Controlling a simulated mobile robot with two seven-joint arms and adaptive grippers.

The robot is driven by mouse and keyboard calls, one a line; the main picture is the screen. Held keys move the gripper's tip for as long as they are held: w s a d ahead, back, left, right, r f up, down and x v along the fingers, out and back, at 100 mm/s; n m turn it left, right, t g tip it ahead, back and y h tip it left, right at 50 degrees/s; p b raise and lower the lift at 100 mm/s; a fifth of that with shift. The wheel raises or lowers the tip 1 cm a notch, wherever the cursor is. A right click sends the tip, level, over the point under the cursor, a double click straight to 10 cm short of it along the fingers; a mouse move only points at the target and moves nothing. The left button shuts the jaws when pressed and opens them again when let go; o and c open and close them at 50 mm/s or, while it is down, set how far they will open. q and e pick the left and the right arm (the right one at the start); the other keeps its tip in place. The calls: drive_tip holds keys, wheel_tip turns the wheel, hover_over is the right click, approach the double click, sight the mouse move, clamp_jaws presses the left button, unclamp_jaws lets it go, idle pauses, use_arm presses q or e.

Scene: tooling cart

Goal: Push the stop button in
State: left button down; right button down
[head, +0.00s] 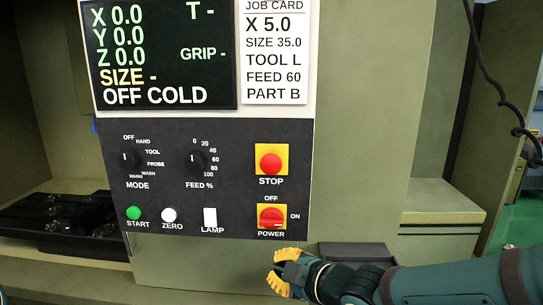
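The stop button (271,163) is a round red button on a yellow square plate, labelled STOP, on the dark control panel. It stands out from its plate; how far in it sits is hard to tell from this front view. My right gripper (273,269) has yellow fingers and reaches in from the lower right. It is below the panel, under the power switch, and apart from the stop button. Its fingers are spread with nothing between them. My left gripper is out of view.
The red power switch (271,217) sits just below the stop button. The panel (235,217) also has two dials, a green start button (134,213), a white zero button (169,215) and a lamp switch (210,217). A screen (165,70) and a job card (276,50) are above. A cable (489,75) hangs at right.

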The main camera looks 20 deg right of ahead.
sight(272, 167)
drive_tip(key=s+d+r+n+t+p, duration=0.1)
drive_tip(key=s+r+n, duration=0.3)
drive_tip(key=r, duration=0.5)
drive_tip(key=s+d+r+n+t+y+p, duration=0.1)
drive_tip(key=s+r+n+t+p, duration=0.1)
drive_tip(key=r, duration=0.8)
drive_tip(key=shift+s+d+r+n+t+y, duration=0.2)
drive_tip(key=shift+s+d+n+t+y, duration=0.25)
drive_tip(key=shift+s+n, duration=0.6)
drive_tip(key=shift+w+a, duration=0.15)
drive_tip(key=shift+w, duration=0.15)
drive_tip(key=x, duration=0.4)
drive_tip(key=d+x, duration=0.1)
drive_tip(key=x, duration=0.3)
drive_tip(key=w+x, duration=0.1)
drive_tip(key=x, duration=0.3)
drive_tip(key=shift+d, duration=0.4)
drive_tip(key=shift+w+d, duration=0.25)
drive_tip(key=shift+w, duration=0.25)
